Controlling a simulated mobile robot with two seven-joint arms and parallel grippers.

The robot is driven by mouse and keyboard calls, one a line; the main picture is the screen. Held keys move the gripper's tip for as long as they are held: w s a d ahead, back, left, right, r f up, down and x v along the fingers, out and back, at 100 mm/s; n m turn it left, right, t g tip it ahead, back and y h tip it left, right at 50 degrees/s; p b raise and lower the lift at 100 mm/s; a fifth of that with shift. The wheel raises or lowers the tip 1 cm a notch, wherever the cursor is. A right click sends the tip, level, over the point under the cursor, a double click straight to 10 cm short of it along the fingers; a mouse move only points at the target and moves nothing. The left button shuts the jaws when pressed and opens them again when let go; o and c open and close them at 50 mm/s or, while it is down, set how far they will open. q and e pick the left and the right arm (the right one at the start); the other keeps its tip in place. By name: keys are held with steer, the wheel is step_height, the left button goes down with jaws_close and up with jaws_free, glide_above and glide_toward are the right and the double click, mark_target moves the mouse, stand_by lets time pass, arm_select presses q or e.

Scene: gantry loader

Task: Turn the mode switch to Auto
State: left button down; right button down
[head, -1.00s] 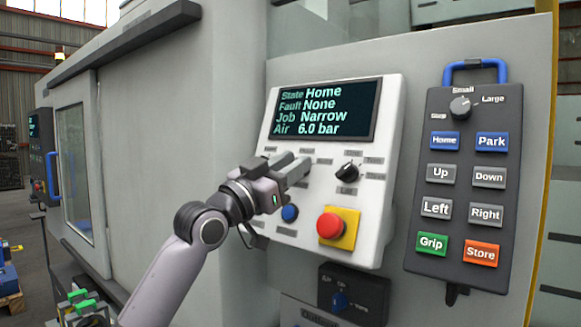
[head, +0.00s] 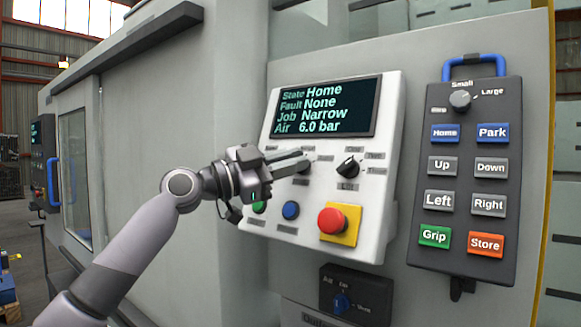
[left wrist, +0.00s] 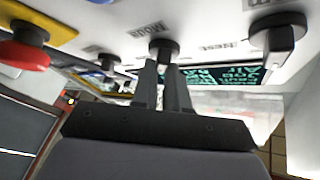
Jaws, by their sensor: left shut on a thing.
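My left gripper (head: 304,160) is at the sloped control panel (head: 385,110), just below its screen. Its two fingers are shut on a black knob (left wrist: 163,46), seen in the left wrist view between the fingertips. A second knob (head: 348,167) sits to the right on the panel, and the left wrist view shows another knob (left wrist: 278,38) on the other side. My right gripper is not in view.
The screen (head: 325,107) reads Home, None, Narrow, 6.0 bar. Below the knobs are a blue button (head: 291,210) and a red emergency button (head: 333,220) on yellow. A pendant (head: 465,180) with several buttons hangs at the right. A dark switch box (head: 365,305) is below.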

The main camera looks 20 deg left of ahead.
arm_select(q)
steer(key=m+g+p, duration=0.1)
steer(key=m+g, duration=0.1)
steer(key=m, duration=0.1)
steer(key=shift+r, duration=0.15)
steer(key=shift+m+g+h+p, duration=0.3)
steer(key=shift+m+g+p, duration=0.4)
steer(key=shift+m, duration=0.2)
steer(key=c, duration=1.1)
jaws_free()
steer(key=shift+w, duration=0.1)
steer(key=shift+c, duration=0.2)
steer(key=b+v, duration=0.2)
steer(key=v, duration=0.5)
steer(key=shift+a, duration=0.15)
